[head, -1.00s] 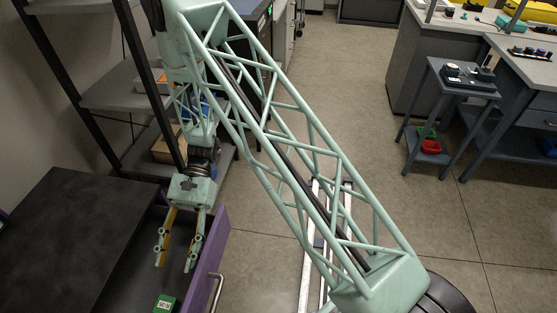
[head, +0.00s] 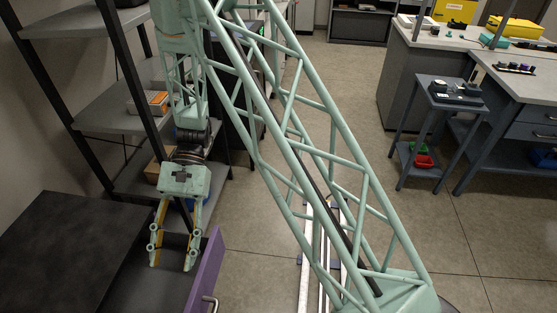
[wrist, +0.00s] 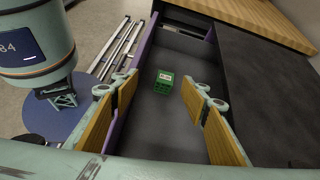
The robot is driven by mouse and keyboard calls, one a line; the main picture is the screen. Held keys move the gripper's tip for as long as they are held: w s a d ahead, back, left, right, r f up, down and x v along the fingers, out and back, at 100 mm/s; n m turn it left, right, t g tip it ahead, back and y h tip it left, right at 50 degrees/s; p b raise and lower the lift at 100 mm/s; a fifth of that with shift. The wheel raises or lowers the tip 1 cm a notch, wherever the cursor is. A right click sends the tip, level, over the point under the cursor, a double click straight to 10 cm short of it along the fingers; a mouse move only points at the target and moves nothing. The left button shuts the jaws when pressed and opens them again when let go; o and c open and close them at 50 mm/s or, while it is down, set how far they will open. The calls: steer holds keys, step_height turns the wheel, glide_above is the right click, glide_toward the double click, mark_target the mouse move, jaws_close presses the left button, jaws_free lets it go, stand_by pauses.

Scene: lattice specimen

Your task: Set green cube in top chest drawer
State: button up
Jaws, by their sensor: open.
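The green cube (wrist: 164,83) lies on the dark floor of an open drawer in the wrist view, with a pale label on it. It is out of the head view now. The drawer (head: 207,265) has a purple front and is pulled out from the black-topped chest (head: 65,240); its purple front edge also shows in the wrist view (wrist: 144,50). My gripper (head: 172,264) is open and empty, its fingers pointing down over the drawer. In the wrist view the cube appears between the two wood-coloured fingers (wrist: 158,88), apart from both.
A shelf rack (head: 105,120) with boxes stands behind my gripper, close to the arm. A small side table (head: 455,95) with red and green bins below stands at the right, beside a workbench (head: 510,75). The floor between is mostly clear.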

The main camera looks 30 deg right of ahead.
steer(key=s+d+r+n+t+h, duration=0.1)
steer(key=s+d+r+t, duration=0.2)
steer(key=d+r, duration=0.55)
steer(key=s+d+r+n+t+h, duration=0.25)
steer(key=d+r, duration=0.25)
steer(key=r, duration=0.6)
steer(key=s+d+r+n+t+h, duration=0.1)
steer(key=s+d+r+t, duration=0.2)
steer(key=d+r, duration=0.45)
steer(key=s+d+r+t+h, duration=0.2)
steer(key=s+d+r+t, duration=0.3)
steer(key=s+d+r, duration=0.2)
steer(key=shift+s+r+n, duration=0.35)
steer(key=shift+s+r, duration=0.3)
steer(key=shift+s, duration=0.4)
steer(key=shift+d, duration=0.1)
step_height(320, 180, down, 8)
steer(key=b, duration=0.8)
steer(key=shift+f+b, duration=0.15)
steer(key=shift+b, duration=0.15)
steer(key=shift+w, duration=0.1)
